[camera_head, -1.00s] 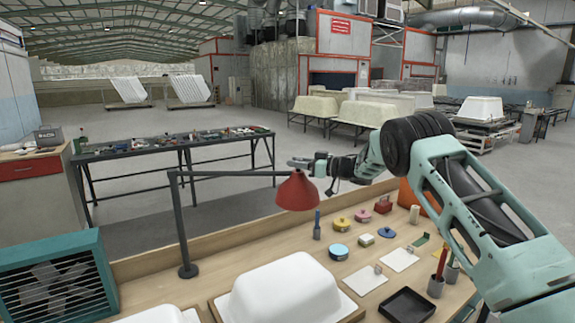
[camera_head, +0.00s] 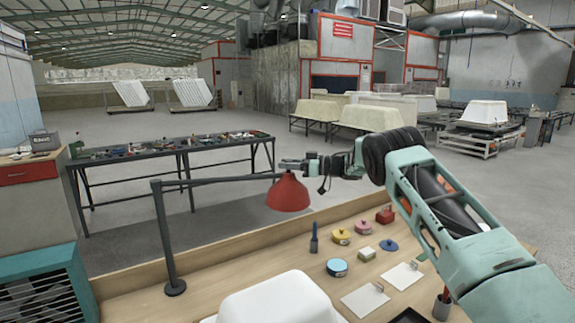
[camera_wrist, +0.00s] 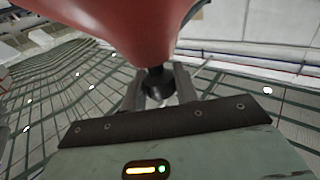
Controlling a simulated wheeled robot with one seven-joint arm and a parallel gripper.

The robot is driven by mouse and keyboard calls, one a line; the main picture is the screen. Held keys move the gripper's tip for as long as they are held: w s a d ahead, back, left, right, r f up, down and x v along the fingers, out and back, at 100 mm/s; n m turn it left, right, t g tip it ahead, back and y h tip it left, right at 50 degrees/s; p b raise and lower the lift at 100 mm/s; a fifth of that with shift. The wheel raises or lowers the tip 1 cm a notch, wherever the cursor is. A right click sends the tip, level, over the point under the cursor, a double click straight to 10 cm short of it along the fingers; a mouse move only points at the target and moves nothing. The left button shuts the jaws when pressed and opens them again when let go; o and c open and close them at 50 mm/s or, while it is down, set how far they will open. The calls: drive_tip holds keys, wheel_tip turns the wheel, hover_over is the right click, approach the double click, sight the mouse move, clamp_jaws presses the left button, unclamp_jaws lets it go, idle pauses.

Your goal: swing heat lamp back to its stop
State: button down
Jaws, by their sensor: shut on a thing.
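The heat lamp has a red shade (camera_head: 288,193) hanging from the end of a dark horizontal arm (camera_head: 230,180). That arm runs from a dark upright post (camera_head: 164,235) with a round foot on the bench. My gripper (camera_head: 286,164) is at the lamp arm's right end, just above the shade. In the wrist view the red shade (camera_wrist: 110,25) fills the top, and my gripper's fingers (camera_wrist: 160,88) are shut around a dark round part below it. The lamp arm points right from the post. Any stop on the lamp is not discernible.
The wooden bench (camera_head: 240,255) holds a white tub shell (camera_head: 275,300), a blue-topped tin (camera_head: 337,267), a yellow tin (camera_head: 341,236) and other small items. A dark table (camera_head: 180,145) with tools stands behind. A teal fan heater (camera_head: 40,290) is at lower left.

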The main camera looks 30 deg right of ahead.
drive_tip(key=c, duration=1.1)
unclamp_jaws()
drive_tip(key=shift+w+d+r, duration=0.1)
drive_tip(key=shift+w+r, duration=0.05)
drive_tip(key=shift+w, duration=0.3)
drive_tip(key=shift+s, duration=0.1)
drive_tip(key=shift+d, duration=0.1)
drive_tip(key=b+v, duration=0.6)
drive_tip(key=v, duration=1.1)
drive_tip(key=shift+s, duration=0.25)
